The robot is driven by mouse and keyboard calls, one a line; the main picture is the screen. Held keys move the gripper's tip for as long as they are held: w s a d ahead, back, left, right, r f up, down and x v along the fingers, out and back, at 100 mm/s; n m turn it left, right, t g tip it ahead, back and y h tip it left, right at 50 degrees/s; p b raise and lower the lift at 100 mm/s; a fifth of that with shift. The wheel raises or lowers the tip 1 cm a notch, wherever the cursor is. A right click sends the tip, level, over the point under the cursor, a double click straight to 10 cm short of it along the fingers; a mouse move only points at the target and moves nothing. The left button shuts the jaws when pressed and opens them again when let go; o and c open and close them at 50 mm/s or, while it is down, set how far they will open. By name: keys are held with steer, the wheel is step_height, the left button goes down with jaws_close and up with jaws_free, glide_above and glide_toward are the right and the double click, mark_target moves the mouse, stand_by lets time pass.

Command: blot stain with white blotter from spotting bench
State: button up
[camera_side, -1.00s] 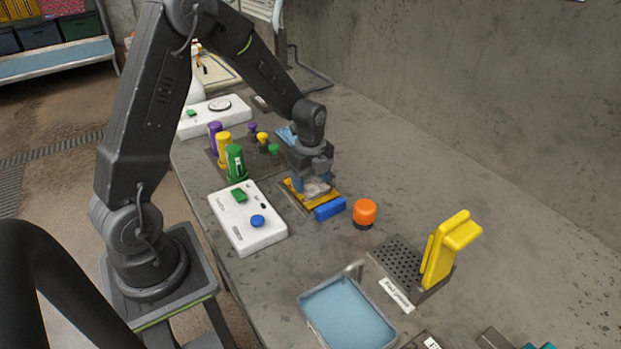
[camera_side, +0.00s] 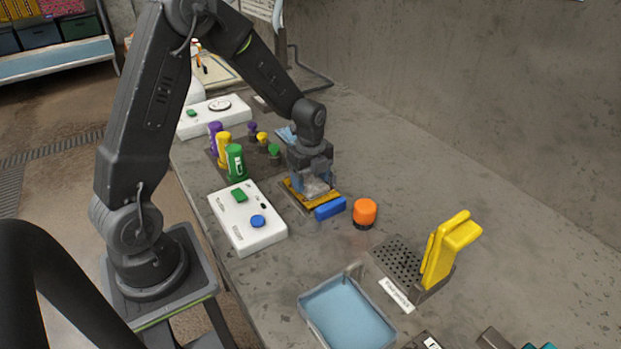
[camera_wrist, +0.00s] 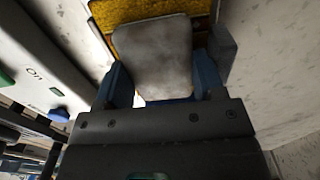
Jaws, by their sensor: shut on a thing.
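My gripper (camera_side: 313,180) points down over a small yellow rug piece (camera_side: 326,199) on the bench. It is shut on the white blotter (camera_side: 316,188), a pale grey-white pad. In the wrist view the blotter (camera_wrist: 153,55) lies between my two blue fingertips and covers much of the yellow rug (camera_wrist: 190,10). The blotter appears to be against the rug, but I cannot tell how firmly. The stain is not visible; the blotter and gripper hide much of the rug.
A white control box (camera_side: 248,217) and green bottle (camera_side: 236,162) are left.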

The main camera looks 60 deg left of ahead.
steer(key=shift+w+r, duration=0.1)
steer(key=shift+r, duration=3.35)
